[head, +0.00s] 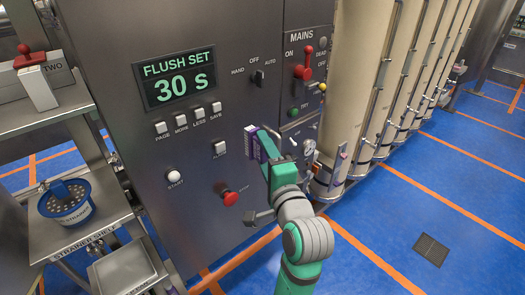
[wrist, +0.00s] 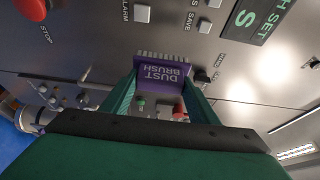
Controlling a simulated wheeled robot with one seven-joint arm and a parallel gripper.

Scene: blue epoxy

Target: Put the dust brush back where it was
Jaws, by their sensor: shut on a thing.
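The purple dust brush (head: 251,143) is held in front of the steel control panel in the head view. It also shows in the wrist view (wrist: 162,73), where its label reads upside down and its pale bristles point toward the panel. My gripper (head: 262,147) is shut on the brush; in the wrist view its green fingers (wrist: 160,92) stand on both sides of it. I cannot tell whether the bristles touch the panel. Part of the brush is hidden behind the fingers in the head view.
The control panel (head: 215,60) carries a lit display (head: 174,78), several buttons, a red stop knob (head: 230,198) and a red mains lever (head: 303,72). At left a strainer shelf (head: 90,222) holds a blue strainer (head: 67,203). Pale columns (head: 358,70) stand at right over blue floor.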

